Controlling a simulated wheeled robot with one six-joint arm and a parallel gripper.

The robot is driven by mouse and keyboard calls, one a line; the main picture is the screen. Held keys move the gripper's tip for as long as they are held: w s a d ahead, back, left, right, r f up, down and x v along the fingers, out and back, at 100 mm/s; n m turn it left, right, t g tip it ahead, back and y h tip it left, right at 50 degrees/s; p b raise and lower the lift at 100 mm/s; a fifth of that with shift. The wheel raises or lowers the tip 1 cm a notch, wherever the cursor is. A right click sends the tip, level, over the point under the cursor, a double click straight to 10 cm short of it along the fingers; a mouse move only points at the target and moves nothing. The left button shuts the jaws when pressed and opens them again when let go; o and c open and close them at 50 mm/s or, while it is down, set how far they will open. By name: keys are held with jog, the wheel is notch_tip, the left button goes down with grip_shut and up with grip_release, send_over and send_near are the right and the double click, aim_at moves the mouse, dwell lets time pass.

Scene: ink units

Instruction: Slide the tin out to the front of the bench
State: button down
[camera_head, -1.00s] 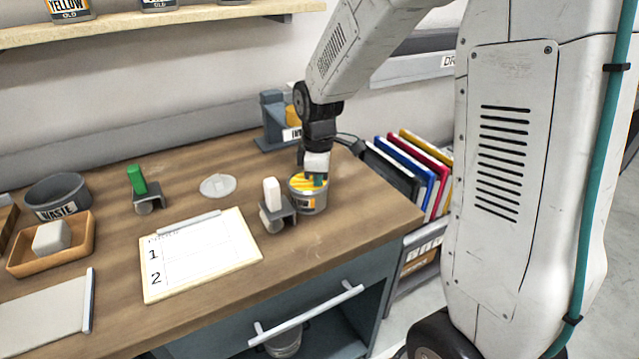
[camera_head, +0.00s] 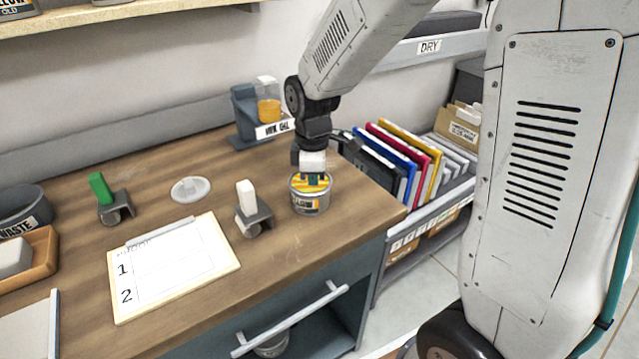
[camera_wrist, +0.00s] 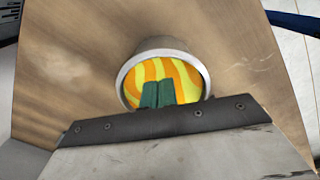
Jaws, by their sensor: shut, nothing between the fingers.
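The tin (camera_head: 311,198) is a short grey can with a yellow-and-orange striped top and a label. It stands upright on the bench (camera_head: 330,235) near its right end. My gripper (camera_head: 314,180) points down at the tin's top, its green fingers shut with nothing between them. In the wrist view the shut fingers (camera_wrist: 157,94) overlap the striped top of the tin (camera_wrist: 185,70), inside its rim, on the side near the gripper body. I cannot tell whether the fingertips touch the top.
A roller with a white handle (camera_head: 247,198) stands just left of the tin, with a clipboard (camera_head: 175,265) beyond it. An ink oil dispenser (camera_head: 245,112) stands behind. The bench is clear in front of the tin, above a drawer handle (camera_head: 290,320).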

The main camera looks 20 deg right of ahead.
jog(key=shift+w+a+r, duration=0.35)
jog(key=shift+a, duration=0.25)
jog(key=shift+w+a+r, duration=0.35)
jog(key=shift+a, duration=0.25)
notch_tip(320, 180, up, 9)
jog(key=shift+s+d+f, duration=0.15)
jog(key=shift+s+f, duration=0.05)
jog(key=s+m, duration=0.3)
jog(key=s+d+m+g, duration=0.1)
jog(key=s, duration=0.1)
jog(key=shift+f, duration=0.25)
jog(key=s+d+r+m, duration=0.1)
jog(key=s+m, duration=0.2)
jog(key=s, duration=0.3)
jog(key=s+d+r+m+t, duration=0.1)
jog(key=s+d+r+m, duration=0.1)
jog(key=s, duration=0.5)
jog(key=s+d+r+m+t, duration=0.1)
jog(key=s+m, duration=0.3)
jog(key=s, duration=0.2)
jog(key=shift+s+d+r, duration=0.25)
jog(key=shift+s+r, duration=0.15)
